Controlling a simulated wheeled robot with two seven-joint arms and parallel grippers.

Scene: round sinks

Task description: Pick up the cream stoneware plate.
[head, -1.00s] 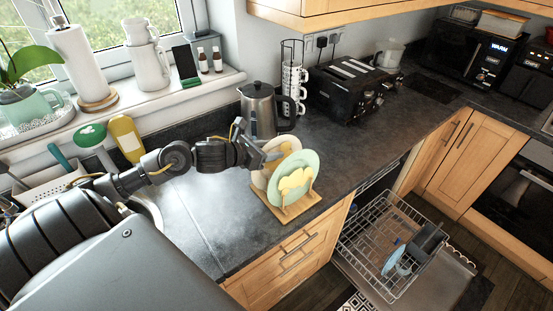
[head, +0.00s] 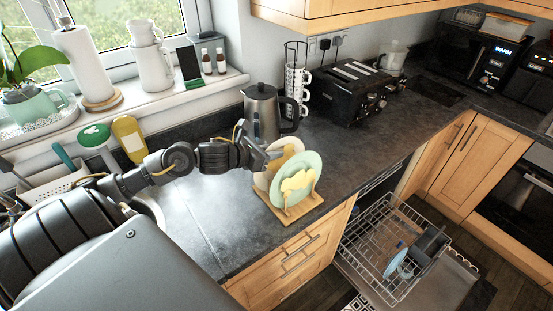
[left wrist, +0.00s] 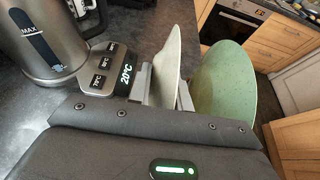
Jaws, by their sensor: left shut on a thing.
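The cream stoneware plate (head: 262,181) stands on edge in a small wooden rack (head: 289,214) on the counter, behind a pale green plate (head: 311,164). In the left wrist view the cream plate (left wrist: 171,62) shows nearly edge-on, with the green plate (left wrist: 226,85) to its right, apart from it. My left gripper (head: 273,158) reaches in from the left at the cream plate's upper rim. Its fingers (left wrist: 165,92) are shut on that rim, one on each side. The plate's lower part is partly hidden by the green plate and rack. My right gripper is not in view.
A mug stand (head: 297,85) and a toaster (head: 352,92) are further back. An open dishwasher rack (head: 385,245) lies below the counter edge.

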